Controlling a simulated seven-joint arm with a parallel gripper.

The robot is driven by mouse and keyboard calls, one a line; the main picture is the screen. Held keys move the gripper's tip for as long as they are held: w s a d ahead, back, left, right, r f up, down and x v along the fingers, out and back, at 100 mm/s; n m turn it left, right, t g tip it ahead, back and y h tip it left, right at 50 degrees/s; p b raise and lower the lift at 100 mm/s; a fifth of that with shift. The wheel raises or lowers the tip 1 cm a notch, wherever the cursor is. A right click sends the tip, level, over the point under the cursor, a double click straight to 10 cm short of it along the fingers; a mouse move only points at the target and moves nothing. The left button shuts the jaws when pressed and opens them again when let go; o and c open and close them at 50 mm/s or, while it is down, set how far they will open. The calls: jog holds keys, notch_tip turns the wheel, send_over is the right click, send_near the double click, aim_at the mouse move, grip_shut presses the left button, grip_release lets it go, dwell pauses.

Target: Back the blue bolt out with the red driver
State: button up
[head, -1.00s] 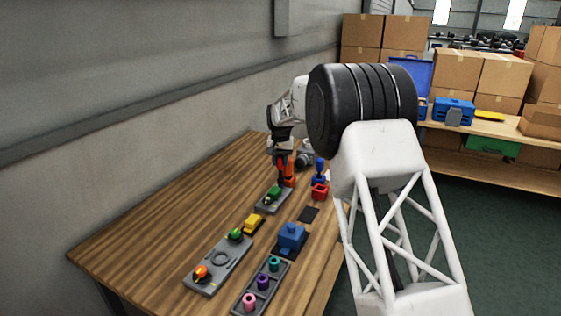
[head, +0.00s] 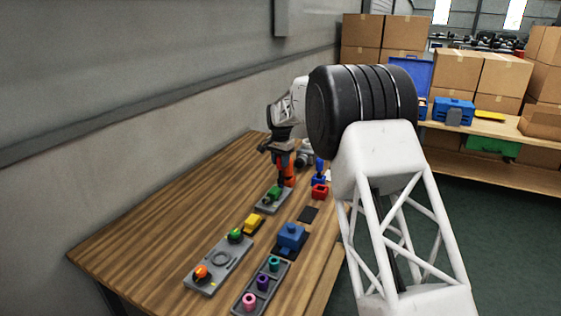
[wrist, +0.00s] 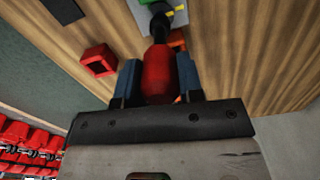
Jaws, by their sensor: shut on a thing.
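My gripper (wrist: 157,80) is shut on the red driver (wrist: 156,72), with a blue finger on each side of its handle. The driver's dark shaft points away from the gripper, over a grey plate (wrist: 170,15). In the head view my gripper (head: 281,157) is above the far part of the table, near a grey plate (head: 263,205) with a green piece (head: 274,193). I cannot make out the blue bolt for certain. A blue upright piece (head: 319,172) stands behind a red square block (head: 319,191). The red block also shows in the wrist view (wrist: 98,60).
An orange piece (head: 288,172) stands close to the gripper. Nearer are a yellow block (head: 254,221), a blue block (head: 291,237), a grey panel (head: 219,265) with green and orange knobs, and a tray (head: 241,304) of coloured pegs. The table's left side is clear; a wall runs behind.

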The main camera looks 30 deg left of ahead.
jog(key=m, duration=1)
dwell(0.3)
jog(key=o, duration=0.5)
jog(key=shift+c, duration=0.2)
jog(key=c, duration=0.4)
jog(key=shift+c, duration=0.2)
jog(key=shift+f, duration=0.9)
dwell(0.7)
